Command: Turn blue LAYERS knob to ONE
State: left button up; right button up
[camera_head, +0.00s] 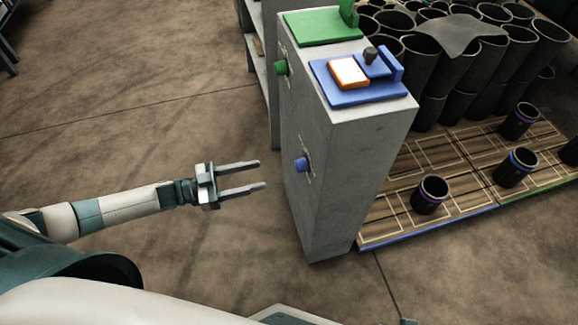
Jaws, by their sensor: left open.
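The blue knob (302,164) sticks out from the left side face of a tall grey cabinet (345,175). Its setting and any lettering around it are too small to read. My left gripper (262,174) is open and empty, with its two fingers pointing right towards the blue knob. A gap of bare floor shows between the fingertips and the cabinet face. My right gripper is not in view.
A green knob (281,68) sits higher on the same face. A blue plate (362,92) with an orange-framed pad and a green plate (322,27) lie on top. Black sleeves (429,195) stand on wooden boards at right.

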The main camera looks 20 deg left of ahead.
pick_arm(q)
send_near(301, 165)
jog(key=w+d+f, duration=0.2)
jog(key=w+d, duration=0.2)
jog(key=shift+w+d+r+p, duration=0.15)
jog(key=shift+w+d+p, duration=0.2)
jog(key=shift+d, duration=0.2)
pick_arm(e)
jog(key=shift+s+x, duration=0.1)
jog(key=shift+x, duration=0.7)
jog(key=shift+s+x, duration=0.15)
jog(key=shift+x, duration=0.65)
pick_arm(q)
jog(key=c, duration=1.1)
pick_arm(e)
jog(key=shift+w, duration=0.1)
